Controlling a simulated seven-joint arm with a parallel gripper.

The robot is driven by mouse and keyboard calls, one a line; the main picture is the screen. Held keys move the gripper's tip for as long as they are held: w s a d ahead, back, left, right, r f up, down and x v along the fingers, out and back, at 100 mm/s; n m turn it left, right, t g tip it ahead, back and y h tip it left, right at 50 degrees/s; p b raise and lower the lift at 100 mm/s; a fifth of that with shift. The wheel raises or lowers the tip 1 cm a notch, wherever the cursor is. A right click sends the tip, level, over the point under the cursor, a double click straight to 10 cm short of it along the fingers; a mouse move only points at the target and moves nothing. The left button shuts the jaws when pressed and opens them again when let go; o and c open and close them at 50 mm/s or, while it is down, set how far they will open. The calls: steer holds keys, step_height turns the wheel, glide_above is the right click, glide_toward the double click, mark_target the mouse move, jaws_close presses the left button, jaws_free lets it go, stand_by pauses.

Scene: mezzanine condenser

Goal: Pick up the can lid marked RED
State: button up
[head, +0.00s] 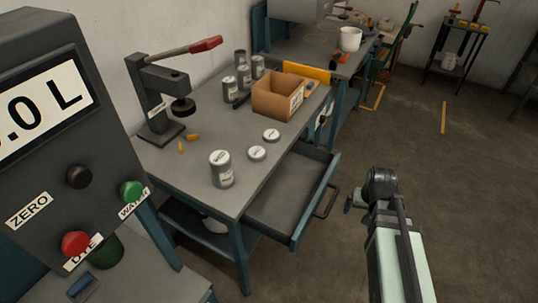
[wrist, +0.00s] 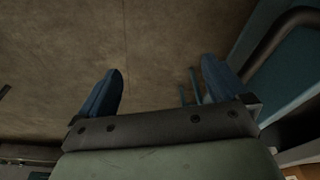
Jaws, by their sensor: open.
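Two small round pale can lids lie on the grey workbench in the head view, one nearer (head: 257,153) and one farther (head: 271,135). Their markings are too small to read, so I cannot tell which is RED. A grey can (head: 221,169) stands upright left of them, with a pale top. My gripper (wrist: 162,74) is open, with two blue fingers apart and bare floor between them in the wrist view. In the head view it is at the arm's end, right of the bench and its open drawer, away from the lids. No lid shows in the wrist view.
An open, seemingly empty drawer (head: 283,197) juts from the bench (head: 190,160) toward my arm. A cardboard box (head: 278,97), several cans (head: 243,75) and a red-handled press (head: 160,100) stand behind the lids. Small orange pieces (head: 193,137) lie by the press.

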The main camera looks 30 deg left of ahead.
steer(key=s+a+r+n+y, duration=0.1)
steer(key=a+r+n, duration=0.1)
steer(key=a+r, duration=0.8)
steer(key=s+a+r+n+t+y, duration=0.1)
steer(key=s+a+r+n, duration=0.1)
steer(key=s+a+r, duration=0.6)
steer(key=s+a+r+n+y, duration=0.2)
steer(key=s+a+r, duration=0.35)
steer(key=a, duration=0.45)
steer(key=s+a+r+n+t+y, duration=0.1)
steer(key=s+a+r+n, duration=0.1)
steer(key=s+a+r, duration=0.6)
glide_toward(220, 157)
steer(key=x, duration=0.3)
steer(key=shift+x, duration=2.6)
steer(key=c, duration=1.1)
steer(key=shift+r, duration=0.15)
